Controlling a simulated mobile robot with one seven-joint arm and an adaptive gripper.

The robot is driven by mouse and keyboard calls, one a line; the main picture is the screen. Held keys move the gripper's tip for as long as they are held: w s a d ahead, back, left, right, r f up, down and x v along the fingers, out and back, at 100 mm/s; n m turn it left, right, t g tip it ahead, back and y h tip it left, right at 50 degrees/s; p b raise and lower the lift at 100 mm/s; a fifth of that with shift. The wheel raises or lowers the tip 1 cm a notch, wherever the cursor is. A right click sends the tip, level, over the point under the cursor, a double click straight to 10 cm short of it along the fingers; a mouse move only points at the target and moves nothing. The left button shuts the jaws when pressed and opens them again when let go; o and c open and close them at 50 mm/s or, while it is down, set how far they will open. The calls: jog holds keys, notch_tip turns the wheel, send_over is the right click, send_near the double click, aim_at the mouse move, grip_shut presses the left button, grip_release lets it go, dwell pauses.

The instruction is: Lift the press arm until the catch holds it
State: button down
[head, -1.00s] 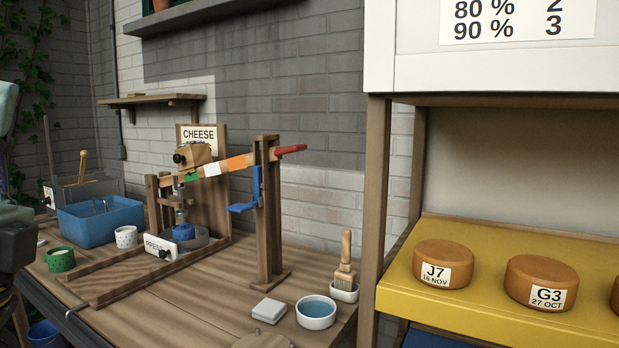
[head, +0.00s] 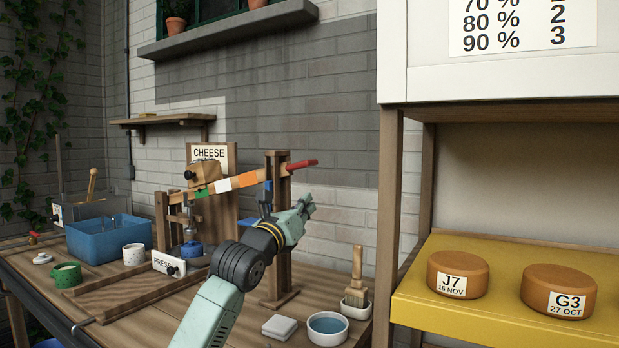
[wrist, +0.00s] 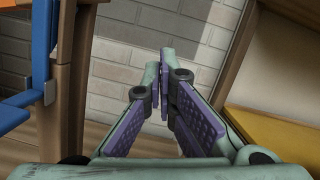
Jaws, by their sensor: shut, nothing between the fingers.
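The press arm (head: 240,180) is a wooden bar with green, white and orange bands and a red handle (head: 301,164) at its right end. It slopes up to the right through a wooden post (head: 282,250). A blue catch (head: 264,206) is on the post, partly hidden by my arm; blue parts also show at the left of the wrist view (wrist: 42,60). My gripper (head: 306,205) is right of the post, below the red handle and apart from it in the picture. Its fingers are shut and empty in the wrist view (wrist: 164,85).
A shelf with a yellow board (head: 480,290) and brown cheeses (head: 458,274) stands to the right. A blue tub (head: 106,236) is at left.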

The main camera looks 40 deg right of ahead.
jog(key=w+d+r+p, duration=0.3)
jog(key=r, duration=0.2)
jog(key=shift+d, duration=0.35)
jog(key=shift+w+a+r+n+p, duration=0.1)
jog(key=shift+w+r+n+p, duration=0.1)
jog(key=shift+r, duration=0.55)
jog(key=shift+w+a+r+n+p, duration=0.1)
jog(key=shift+r+n+p, duration=0.1)
jog(key=shift+r, duration=0.5)
jog(key=shift+f, duration=0.1)
